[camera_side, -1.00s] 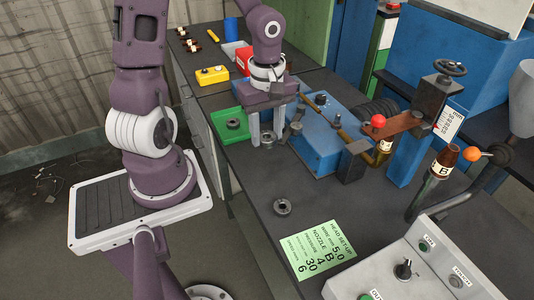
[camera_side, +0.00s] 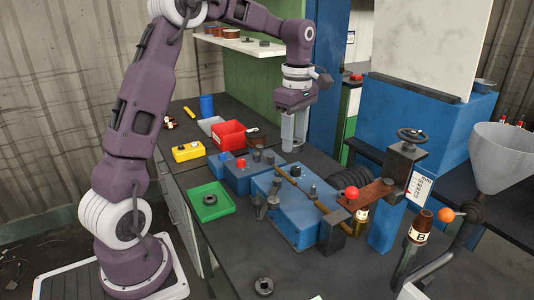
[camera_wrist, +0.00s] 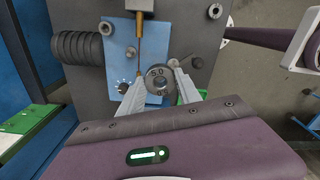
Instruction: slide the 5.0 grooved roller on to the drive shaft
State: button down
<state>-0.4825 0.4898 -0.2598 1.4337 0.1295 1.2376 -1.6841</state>
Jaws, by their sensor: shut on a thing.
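My gripper (camera_wrist: 158,84) is shut on the grooved roller (camera_wrist: 158,76), a dark grey ring with a centre hole and "5.0" on its face. One finger is on each side of it in the wrist view. In the side view my gripper (camera_side: 293,148) points down behind the blue drive unit (camera_side: 296,215), and the roller cannot be made out there. The blue plate of the unit (camera_wrist: 124,60) shows beneath the roller in the wrist view. I cannot tell which upright post is the drive shaft, and the roller's hole looks apart from any post.
A green tray (camera_side: 228,205) holds another roller (camera_side: 210,199). A loose roller (camera_side: 263,286) lies on the bench front. A brass wire guide (camera_side: 300,189) crosses the blue unit. A red bin (camera_side: 227,136) and yellow box (camera_side: 187,152) stand at the back left.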

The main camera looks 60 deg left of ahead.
jog(key=w+f+n, duration=0.2)
jog(key=w+f, duration=0.5)
jog(key=w, duration=0.1)
jog(key=shift+w+a+f, duration=0.2)
jog(key=shift+f, duration=0.1)
jog(key=shift+d, duration=0.1)
jog(key=shift+f, duration=2.9)
jog(key=shift+f, duration=2.25)
jog(key=c, duration=0.7)
grip_release()
jog(key=shift+c, duration=0.2)
